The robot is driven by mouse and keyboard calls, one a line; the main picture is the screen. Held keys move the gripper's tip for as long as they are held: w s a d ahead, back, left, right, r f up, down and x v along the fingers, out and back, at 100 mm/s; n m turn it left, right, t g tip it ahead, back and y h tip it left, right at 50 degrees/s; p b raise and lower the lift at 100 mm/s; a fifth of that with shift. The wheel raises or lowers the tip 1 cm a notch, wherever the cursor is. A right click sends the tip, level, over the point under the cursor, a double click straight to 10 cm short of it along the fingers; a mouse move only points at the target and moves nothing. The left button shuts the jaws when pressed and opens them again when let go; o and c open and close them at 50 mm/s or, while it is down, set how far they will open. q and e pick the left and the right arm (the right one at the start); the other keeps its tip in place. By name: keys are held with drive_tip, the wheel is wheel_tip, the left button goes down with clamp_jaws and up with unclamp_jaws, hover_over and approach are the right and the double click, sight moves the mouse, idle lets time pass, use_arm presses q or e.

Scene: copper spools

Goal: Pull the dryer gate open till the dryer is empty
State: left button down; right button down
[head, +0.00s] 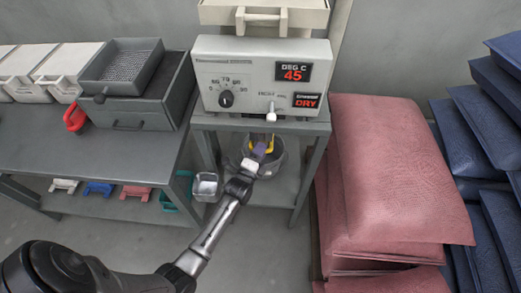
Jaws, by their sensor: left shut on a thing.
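The dryer (212,62) is the pale box on the grey stand, with red displays reading 45 DEG C and DRY. My left gripper (262,149) is under the dryer's front edge, above the bucket. It is shut on what looks like the dryer gate, at a small yellow part; the gripper hides most of the gate. How far the gate is open cannot be told. A grey bucket (279,168) stands on the lower shelf below, partly hidden by my gripper; its contents are unclear. My right gripper is not in view.
A white lever (271,114) and dark dial (226,99) are on the dryer front. Red sacks (390,165) crowd the right, with blue sacks (487,125) beyond. A bench (95,150) at left holds a grey sieve box (122,68). A small metal pail (206,187) is beside the stand.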

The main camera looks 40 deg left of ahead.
use_arm(q)
drive_tip(key=shift+s+d+r, duration=0.1)
drive_tip(key=shift+s+d, duration=0.05)
drive_tip(key=s+d+p, duration=0.2)
drive_tip(key=s, duration=0.1)
drive_tip(key=shift+s+d+p, duration=0.3)
drive_tip(key=shift+d+p, duration=0.05)
drive_tip(key=c, duration=1.1)
unclamp_jaws()
drive_tip(key=shift+o, duration=0.2)
drive_tip(key=p+v, duration=0.2)
drive_tip(key=v, duration=1.2)
drive_tip(key=shift+w, duration=0.1)
